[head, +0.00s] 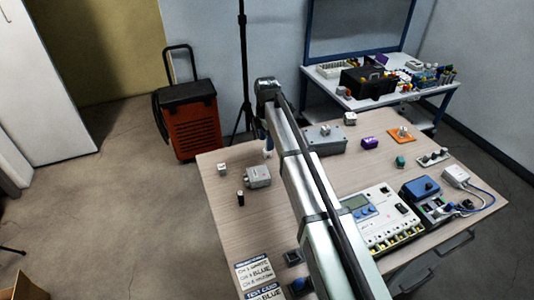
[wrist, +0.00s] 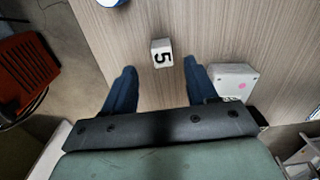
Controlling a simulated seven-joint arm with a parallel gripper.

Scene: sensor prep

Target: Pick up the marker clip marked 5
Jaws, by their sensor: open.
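The marker clip marked 5 (wrist: 161,53) is a small white block with a black 5 on its face. It lies on the wood-grain table in the wrist view, just beyond and between my fingertips. My gripper (wrist: 160,68) is open and empty, with one dark blue finger to each side of the clip in the picture. I cannot tell whether the fingers are level with it. In the head view my gripper (head: 268,148) is over the far left of the table, partly hidden by my arm. I cannot pick out the 5 there.
A pale box with a pink dot (wrist: 235,80) is close by the right finger. In the head view, a small white block (head: 222,169), a grey box (head: 257,183) and a black cylinder (head: 240,198) stand at the left. Instruments (head: 385,220) fill the right.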

